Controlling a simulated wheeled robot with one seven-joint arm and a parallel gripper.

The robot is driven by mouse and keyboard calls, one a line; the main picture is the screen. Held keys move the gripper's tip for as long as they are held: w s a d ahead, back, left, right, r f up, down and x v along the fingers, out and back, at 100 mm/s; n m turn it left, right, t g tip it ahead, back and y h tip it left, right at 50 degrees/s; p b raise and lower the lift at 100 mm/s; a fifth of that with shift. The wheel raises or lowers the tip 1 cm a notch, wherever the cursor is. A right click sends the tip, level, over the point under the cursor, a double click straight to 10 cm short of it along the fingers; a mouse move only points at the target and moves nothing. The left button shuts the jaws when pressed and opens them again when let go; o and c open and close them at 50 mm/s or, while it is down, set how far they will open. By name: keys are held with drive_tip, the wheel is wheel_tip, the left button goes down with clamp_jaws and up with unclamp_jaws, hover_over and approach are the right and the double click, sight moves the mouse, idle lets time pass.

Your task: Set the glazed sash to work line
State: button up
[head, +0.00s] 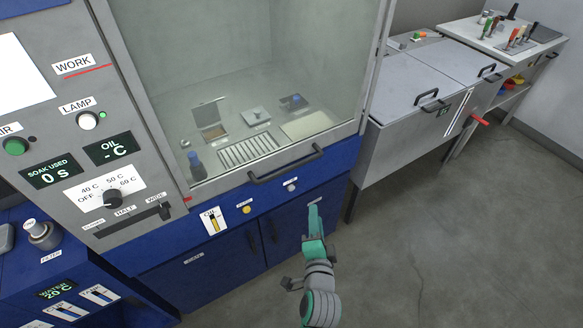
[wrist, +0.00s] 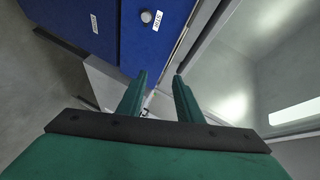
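The glazed sash (head: 270,75) is a clear pane in a grey frame on the front of the cabinet. Its black bar handle (head: 287,164) runs along the bottom edge, just above the blue front. The WORK label (head: 73,64) is on the grey left panel with a red line (head: 88,72) under it, well above the sash's bottom edge. A small red mark (head: 187,199) is by the sash's lower left corner. My gripper (head: 315,207) is teal, below and right of the handle, apart from it. In the wrist view my gripper (wrist: 160,78) has its fingers apart and nothing between them.
Behind the glass lie a ribbed rack (head: 248,149), a blue bottle (head: 195,165) and small trays. A blue front with round knobs (head: 291,187) is below. A grey chest (head: 425,95) with black handles and a red lever (head: 480,119) stands right. The floor (head: 450,230) at right is clear.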

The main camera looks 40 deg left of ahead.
sight(291, 166)
drive_tip(key=w+a+r+g+y, duration=0.1)
drive_tip(key=w+a+r+y, duration=0.1)
drive_tip(key=a+r, duration=0.45)
drive_tip(key=shift+m, duration=0.4)
drive_tip(key=x, duration=0.4)
drive_tip(key=f+x, duration=0.1)
drive_tip(key=x, duration=0.3)
drive_tip(key=s+a+x, duration=0.1)
drive_tip(key=x, duration=0.3)
drive_tip(key=shift+f, duration=0.35)
clamp_jaws()
